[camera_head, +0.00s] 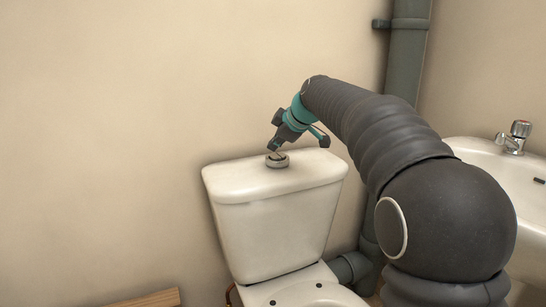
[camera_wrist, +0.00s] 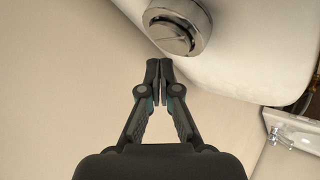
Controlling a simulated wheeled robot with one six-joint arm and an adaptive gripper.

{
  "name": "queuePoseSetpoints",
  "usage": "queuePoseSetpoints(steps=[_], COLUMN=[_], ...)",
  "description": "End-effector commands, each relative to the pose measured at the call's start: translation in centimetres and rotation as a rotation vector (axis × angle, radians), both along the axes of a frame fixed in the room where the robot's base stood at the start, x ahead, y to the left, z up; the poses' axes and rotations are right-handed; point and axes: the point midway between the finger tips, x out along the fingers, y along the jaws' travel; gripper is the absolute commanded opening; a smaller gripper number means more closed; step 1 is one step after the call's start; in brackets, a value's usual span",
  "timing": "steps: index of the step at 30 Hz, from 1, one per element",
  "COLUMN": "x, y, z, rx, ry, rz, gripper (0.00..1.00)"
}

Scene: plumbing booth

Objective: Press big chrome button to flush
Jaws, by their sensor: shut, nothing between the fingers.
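The round chrome flush button (camera_head: 277,160) sits on top of the white toilet cistern (camera_head: 268,220) in the head view. In the wrist view the button (camera_wrist: 178,24) is at the top, with a line splitting its face into two parts. My gripper (camera_head: 275,148) is at the cistern top, its tips close to the button in the head view. In the wrist view my gripper (camera_wrist: 160,66) has its fingertips together and empty, and they appear just below the button's rim in the picture. Whether they touch it I cannot tell.
A grey pipe (camera_head: 407,50) runs down the wall behind my arm. A white washbasin (camera_head: 495,165) with a chrome tap (camera_head: 515,136) stands at the right. A wooden piece (camera_head: 148,300) shows at the bottom left. The wall left of the cistern is bare.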

Motion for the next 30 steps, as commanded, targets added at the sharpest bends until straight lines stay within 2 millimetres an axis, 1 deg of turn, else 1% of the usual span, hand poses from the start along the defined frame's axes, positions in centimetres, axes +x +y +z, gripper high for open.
queuePoseSetpoints(steps=[6,17,30], x=[0.07,0.09,0.08], y=[-0.02,-0.02,-0.02], z=[-0.84,-0.78,-1.19], rx=[0.000,0.000,0.000], ry=[0.000,0.000,0.000], rz=[0.000,0.000,0.000], gripper=[0.00,0.00,0.00])
